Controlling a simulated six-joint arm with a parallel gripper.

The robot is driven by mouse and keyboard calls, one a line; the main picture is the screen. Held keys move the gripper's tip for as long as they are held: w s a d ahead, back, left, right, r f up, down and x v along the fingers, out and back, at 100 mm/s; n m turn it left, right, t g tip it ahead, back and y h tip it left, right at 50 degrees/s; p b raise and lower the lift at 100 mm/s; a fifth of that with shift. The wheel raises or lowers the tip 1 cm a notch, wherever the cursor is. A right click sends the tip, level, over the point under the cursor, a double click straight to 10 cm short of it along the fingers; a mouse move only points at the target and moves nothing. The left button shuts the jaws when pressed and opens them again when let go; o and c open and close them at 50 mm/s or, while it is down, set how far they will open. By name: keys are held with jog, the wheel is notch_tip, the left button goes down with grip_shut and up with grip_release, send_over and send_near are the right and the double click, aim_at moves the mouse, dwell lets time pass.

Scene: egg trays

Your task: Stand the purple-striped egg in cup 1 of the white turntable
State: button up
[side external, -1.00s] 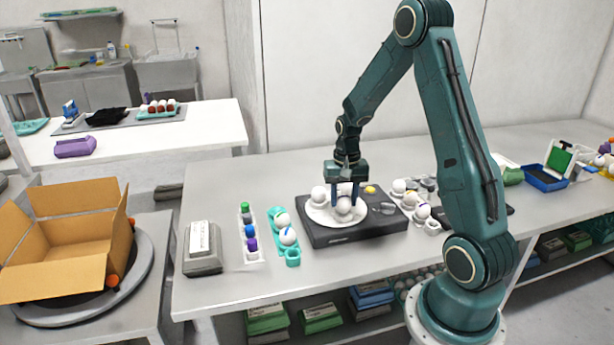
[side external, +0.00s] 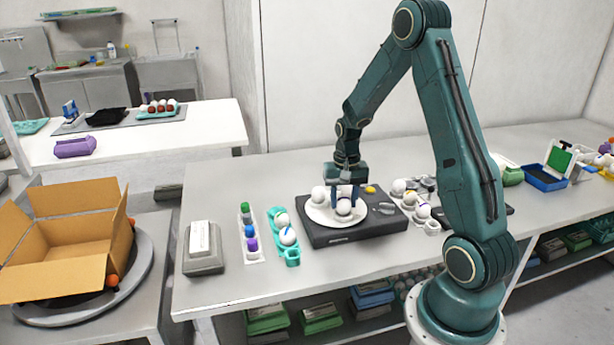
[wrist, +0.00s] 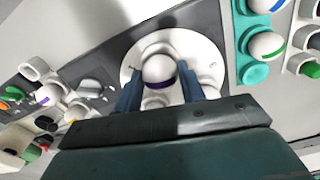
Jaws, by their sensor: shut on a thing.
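The white egg with a purple stripe (wrist: 159,68) is between the fingers of my gripper (wrist: 160,88) in the wrist view. My gripper (side external: 346,198) is shut on it, low over the white turntable (side external: 313,215). In the side view the egg (side external: 344,207) shows at the front of the turntable, at one of its cups. I cannot tell whether it rests fully in that cup. The turntable (wrist: 203,53) has dark marks on its top, too small to read surely. Another white egg (side external: 318,194) stands at its back left.
The turntable sits on a dark grey base (side external: 325,235). A teal egg tray (side external: 292,256) with eggs and a white rack of coloured items (side external: 252,257) stand to its left. A white tray with eggs (side external: 431,227) stands close on the right. The bench front is clear.

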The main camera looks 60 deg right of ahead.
jog(key=shift+f, duration=0.3)
dwell(0.5)
jog(key=o, duration=0.8)
jog(key=shift+c, duration=0.2)
jog(key=shift+r, duration=0.1)
notch_tip(320, 180, up, 14)
jog(key=shift+f, duration=0.2)
dwell(0.5)
